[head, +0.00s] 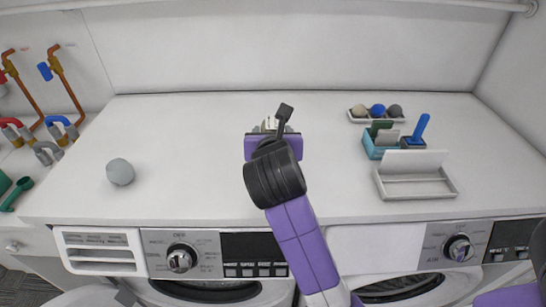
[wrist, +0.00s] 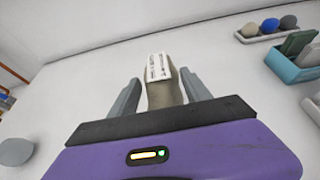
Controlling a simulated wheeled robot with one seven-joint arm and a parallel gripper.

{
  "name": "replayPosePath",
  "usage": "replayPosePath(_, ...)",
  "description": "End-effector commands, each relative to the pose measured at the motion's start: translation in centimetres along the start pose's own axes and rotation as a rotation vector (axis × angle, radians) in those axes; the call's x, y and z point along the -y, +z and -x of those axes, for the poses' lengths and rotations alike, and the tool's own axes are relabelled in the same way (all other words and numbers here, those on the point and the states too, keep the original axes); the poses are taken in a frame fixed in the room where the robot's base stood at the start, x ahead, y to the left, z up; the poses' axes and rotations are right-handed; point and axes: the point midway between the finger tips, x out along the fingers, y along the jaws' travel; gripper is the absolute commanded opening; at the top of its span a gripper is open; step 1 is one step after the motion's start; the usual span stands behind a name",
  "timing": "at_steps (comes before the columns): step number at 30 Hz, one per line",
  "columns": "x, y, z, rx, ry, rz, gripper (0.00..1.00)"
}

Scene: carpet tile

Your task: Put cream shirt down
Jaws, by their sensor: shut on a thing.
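The cream shirt (wrist: 163,95) shows in the wrist view as a small beige bundle with a white printed patch at its far end. It sits between the two grey fingers of my gripper (wrist: 160,78), which is shut on it. In the head view my gripper (head: 270,128) is over the middle of the white worktop (head: 210,180), and my own wrist and arm hide nearly all of the shirt. I cannot tell whether the shirt touches the worktop.
At the right are a tray of balls (head: 376,119), a teal box (head: 380,143), a blue-handled brush (head: 417,132) and a white open case (head: 415,179). The worktop between is clear. Washing machines (head: 180,258) stand below its front edge.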

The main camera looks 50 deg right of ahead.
Motion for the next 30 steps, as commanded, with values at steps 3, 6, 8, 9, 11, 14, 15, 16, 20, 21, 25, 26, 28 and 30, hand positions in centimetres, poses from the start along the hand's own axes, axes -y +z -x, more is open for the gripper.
replayPosePath(3,0.0,-1.7,-0.7,0.001,0.001,0.002,0.03)
replayPosePath(6,0.0,-2.3,-0.9,0.001,0.001,0.001,0.03)
replayPosePath(8,0.0,-2.6,-1.1,0.001,0.001,0.001,0.03)
replayPosePath(9,0.0,-3.0,-1.2,0.001,0.001,0.001,0.03)
replayPosePath(11,0.0,-3.9,-1.6,-0.001,0.000,0.004,0.03)
replayPosePath(14,-0.1,-5.3,-2.2,-0.001,0.001,0.003,0.03)
replayPosePath(15,0.0,-5.7,-2.3,-0.001,0.000,0.003,0.03)
replayPosePath(16,0.0,-6.0,-2.4,0.000,0.001,0.003,0.03)
replayPosePath(20,0.0,-6.3,-2.6,0.003,0.001,-0.001,0.03)
replayPosePath(21,0.0,-6.2,-2.6,0.003,0.001,-0.002,0.03)
replayPosePath(25,0.0,-6.2,-2.6,0.002,0.001,-0.002,0.03)
replayPosePath(26,0.0,-6.2,-2.6,0.002,0.001,-0.002,0.03)
replayPosePath(28,0.0,-6.3,-2.6,0.002,0.001,0.000,0.03)
replayPosePath(30,0.0,-6.6,-2.7,0.000,0.000,0.001,0.58)
